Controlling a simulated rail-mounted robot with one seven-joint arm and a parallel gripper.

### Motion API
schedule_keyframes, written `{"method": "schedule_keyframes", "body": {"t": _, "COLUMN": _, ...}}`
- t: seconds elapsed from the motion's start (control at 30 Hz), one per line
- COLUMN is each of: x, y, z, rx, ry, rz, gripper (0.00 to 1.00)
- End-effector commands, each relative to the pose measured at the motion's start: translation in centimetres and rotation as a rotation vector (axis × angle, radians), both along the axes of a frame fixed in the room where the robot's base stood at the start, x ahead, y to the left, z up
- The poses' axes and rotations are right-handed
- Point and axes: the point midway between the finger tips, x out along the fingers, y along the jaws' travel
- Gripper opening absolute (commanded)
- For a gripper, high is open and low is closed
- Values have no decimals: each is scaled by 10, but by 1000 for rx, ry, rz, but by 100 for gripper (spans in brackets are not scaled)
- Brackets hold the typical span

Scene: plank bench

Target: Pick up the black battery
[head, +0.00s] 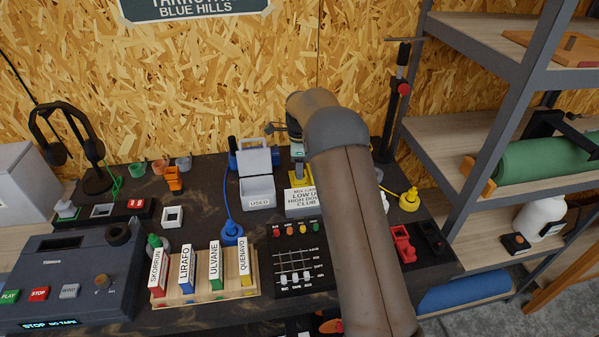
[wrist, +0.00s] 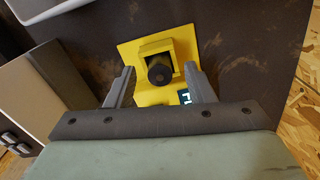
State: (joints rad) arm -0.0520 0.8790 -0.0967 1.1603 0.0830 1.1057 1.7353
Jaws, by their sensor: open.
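In the wrist view a black round-ended piece, which looks like the black battery (wrist: 160,74), sits in a square opening of a yellow holder (wrist: 125,53). The holder has a flat yellow base on the dark bench, and a small lit display shows at its right. My gripper (wrist: 160,68) is open, with one finger on each side of the battery; I cannot tell whether either finger touches the holder. In the head view part of the yellow holder (head: 297,176) shows beside my arm, and my arm hides the battery there.
A pale box with a lettered label (head: 303,204) stands just in front of the holder. An open grey bin marked USED (head: 258,192) is to its left. A button panel (head: 299,258) and upright labelled cases (head: 215,265) lie nearer. A shelf rack (head: 490,150) stands at right.

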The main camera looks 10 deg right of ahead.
Motion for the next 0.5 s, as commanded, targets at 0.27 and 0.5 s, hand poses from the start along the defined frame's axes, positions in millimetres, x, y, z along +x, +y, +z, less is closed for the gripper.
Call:
{"method": "schedule_keyframes", "body": {"t": 0.27, "x": 0, "y": 0, "z": 0, "rx": 0, "ry": 0, "rz": 0, "gripper": 7}}
{"method": "schedule_keyframes", "body": {"t": 0.5, "x": 0, "y": 0, "z": 1, "rx": 0, "ry": -1, "rz": 0, "gripper": 0}}
